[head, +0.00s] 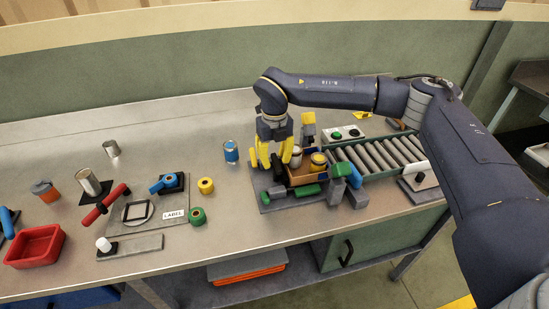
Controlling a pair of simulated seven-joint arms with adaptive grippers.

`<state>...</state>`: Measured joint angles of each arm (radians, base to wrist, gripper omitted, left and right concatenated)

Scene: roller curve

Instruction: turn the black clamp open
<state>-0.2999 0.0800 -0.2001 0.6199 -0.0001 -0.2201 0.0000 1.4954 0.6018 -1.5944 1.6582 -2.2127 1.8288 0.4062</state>
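My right gripper (275,155) has yellow fingers. It points down over the left side of the grey fixture plate (267,204). Its fingers stand apart, with a gap between them. A small dark part, which looks like the black clamp (278,167), shows low in this gap, beside the brown box (301,178). The fingers hide much of it, so I cannot tell its angle or whether they touch it. My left gripper is not in view.
Green (340,169) and blue (355,177) parts stand right of the box, close to the roller conveyor (380,154). A button box (342,134) is behind. A blue can (231,151) stands left of the gripper. A red bin (35,246) is far left.

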